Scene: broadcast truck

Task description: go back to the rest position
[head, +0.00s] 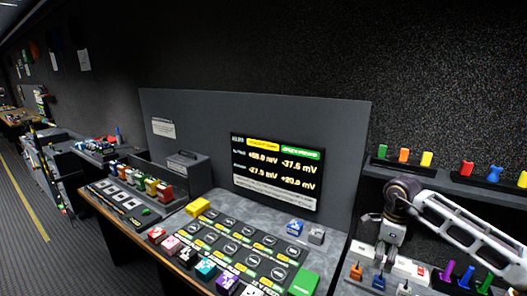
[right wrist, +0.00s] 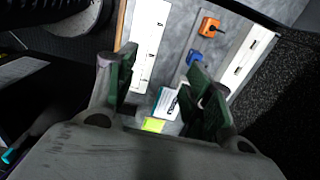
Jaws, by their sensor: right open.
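My right arm (head: 465,222) comes in from the right edge of the head view and reaches over the right end of the console. My right gripper (head: 381,250) points down there, above small coloured blocks. In the right wrist view its two dark green fingers (right wrist: 163,88) are spread apart with nothing between them that I can see as held. An orange block (right wrist: 208,27) and a blue block (right wrist: 194,57) lie beyond the fingertips, apart from them. My left gripper is in neither view.
A console with several labelled dials and coloured cubes stands centre, with a grey panel (head: 185,110) and lit screen (head: 277,172) behind. A shelf (head: 398,166) with coloured pieces is behind my right arm. A yellow block (head: 197,207) sits left. The floor aisle (head: 50,215) is clear at left.

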